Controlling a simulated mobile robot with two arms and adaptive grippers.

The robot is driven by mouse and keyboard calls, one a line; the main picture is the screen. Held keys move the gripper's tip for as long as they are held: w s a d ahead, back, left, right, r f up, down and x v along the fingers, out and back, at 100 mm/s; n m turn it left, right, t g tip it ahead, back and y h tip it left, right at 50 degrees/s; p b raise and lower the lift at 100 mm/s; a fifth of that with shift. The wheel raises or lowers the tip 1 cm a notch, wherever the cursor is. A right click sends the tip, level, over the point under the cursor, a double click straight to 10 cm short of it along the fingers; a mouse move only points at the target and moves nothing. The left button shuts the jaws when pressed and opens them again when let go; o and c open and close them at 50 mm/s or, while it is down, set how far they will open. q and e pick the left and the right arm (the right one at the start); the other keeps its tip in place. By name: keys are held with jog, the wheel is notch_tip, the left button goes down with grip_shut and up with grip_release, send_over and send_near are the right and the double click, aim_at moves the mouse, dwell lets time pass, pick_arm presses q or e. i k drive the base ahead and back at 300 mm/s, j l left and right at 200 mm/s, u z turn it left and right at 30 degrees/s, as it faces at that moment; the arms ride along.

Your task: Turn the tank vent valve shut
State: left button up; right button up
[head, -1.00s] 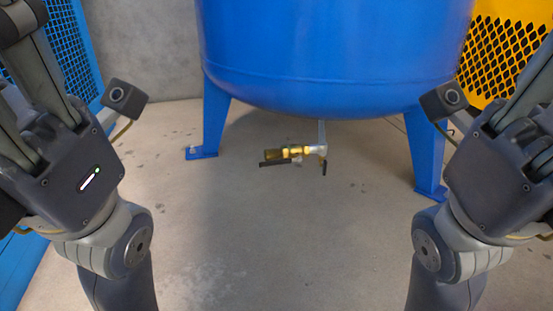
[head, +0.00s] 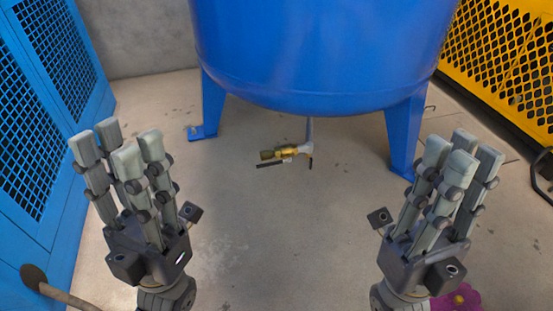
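The blue tank (head: 320,50) stands on blue legs at the top middle. Under it, a brass valve (head: 287,153) hangs on a grey pipe (head: 309,130), with a thin black lever (head: 270,165) along its lower left side and a short dark piece at its right end. I cannot tell from this view whether the valve is open or shut. My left gripper (head: 118,148) is at the lower left, fingers extended upward, open and empty. My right gripper (head: 463,152) is at the lower right, also open and empty. Both are well apart from the valve.
Blue mesh panels (head: 40,110) stand at the left and a yellow mesh fence (head: 505,60) at the right. A black cable (head: 540,180) lies at the right edge. A pink flower-like thing (head: 460,299) shows at the bottom right. The concrete floor below the valve is clear.

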aim_at(289, 160)
jog(key=i+j+z, duration=0.1)
jog(key=z, duration=0.3)
jog(key=i+j+z, duration=0.1)
jog(key=z, duration=0.35)
jog(key=j+z, duration=0.4)
jog(key=i+j+z, duration=0.1)
jog(key=z, duration=0.35)
jog(key=j+z, duration=0.15)
jog(key=j, duration=0.4)
jog(key=j+z, duration=0.15)
jog(key=j, duration=0.4)
jog(key=j+z, duration=0.15)
jog(key=j, duration=0.4)
jog(key=k+j+z, duration=0.1)
jog(key=j, duration=0.45)
jog(key=k+j+z, duration=0.15)
jog(key=j, duration=0.4)
jog(key=k+j, duration=0.1)
jog(key=j, duration=0.6)
